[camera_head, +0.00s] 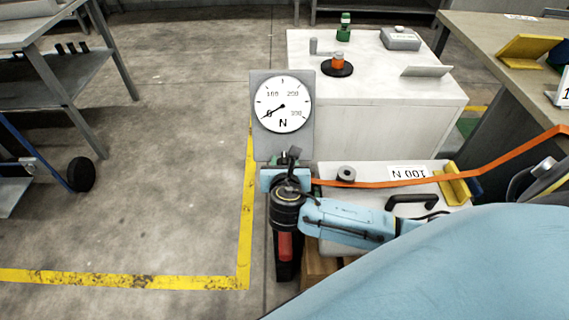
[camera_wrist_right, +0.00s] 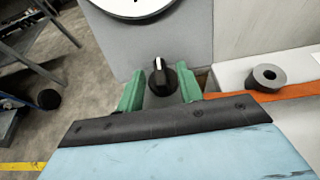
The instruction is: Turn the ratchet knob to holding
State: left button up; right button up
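The ratchet knob (camera_wrist_right: 162,77) is black with a white pointer line and sits on the grey panel (camera_wrist_right: 120,45) below the dial. In the right wrist view it lies between the two green fingertips of my right gripper (camera_wrist_right: 163,90), which is open, with a gap on each side. In the head view my right gripper (camera_head: 285,165) is in front of the panel's lower edge and mostly hides the knob. The dial gauge (camera_head: 283,104) is white, marked in N, with its needle near 0. My left gripper is not in view.
An orange strap (camera_head: 410,182) runs from the panel rightward past a grey roller (camera_head: 346,173). A case labelled 100 N (camera_head: 335,248) with a black handle stands right of my gripper. A white cabinet (camera_head: 380,110) is behind. Open floor lies to the left.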

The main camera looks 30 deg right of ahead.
jog(key=shift+w+d, duration=0.1)
jog(key=shift+w, duration=0.05)
grip_shut()
dwell(0.4)
